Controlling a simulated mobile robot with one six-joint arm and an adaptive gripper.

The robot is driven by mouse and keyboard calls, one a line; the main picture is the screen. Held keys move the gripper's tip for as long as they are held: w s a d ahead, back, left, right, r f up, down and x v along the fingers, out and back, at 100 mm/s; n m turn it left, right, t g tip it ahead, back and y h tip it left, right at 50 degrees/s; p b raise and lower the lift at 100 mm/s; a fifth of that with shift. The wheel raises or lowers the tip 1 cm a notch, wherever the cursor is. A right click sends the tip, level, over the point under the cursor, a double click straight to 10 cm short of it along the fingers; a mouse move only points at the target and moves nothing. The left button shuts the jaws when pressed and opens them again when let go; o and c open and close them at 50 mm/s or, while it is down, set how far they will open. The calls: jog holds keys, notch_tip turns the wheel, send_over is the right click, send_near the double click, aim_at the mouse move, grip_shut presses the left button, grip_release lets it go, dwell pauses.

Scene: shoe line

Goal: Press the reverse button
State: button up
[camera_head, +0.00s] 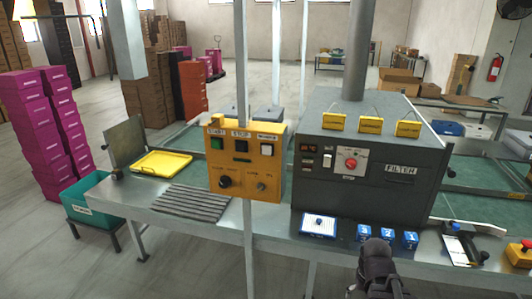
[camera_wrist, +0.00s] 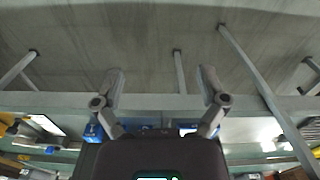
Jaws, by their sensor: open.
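The yellow control box (camera_head: 246,172) is mounted on a post at the front of the bench in the head view. Its top row has a green button under a START label, a dark one under STOP, and a white button (camera_head: 266,149) at the right under a label too small to read surely, likely REVERSE. Two knobs sit below. My gripper (camera_wrist: 161,75) shows in the wrist view with its two fingers apart and nothing between them. In the head view my dark arm end is at the bottom, right of and apart from the box. The wrist view does not show the buttons.
A grey filter machine (camera_head: 366,185) with a red knob stands right of the box. Small blue boxes (camera_head: 387,237), a white-topped device (camera_head: 318,224) and a scanner (camera_head: 462,243) lie along the bench front. A yellow tray (camera_head: 163,162) is at left.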

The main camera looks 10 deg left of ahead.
grip_shut()
dwell(1.3)
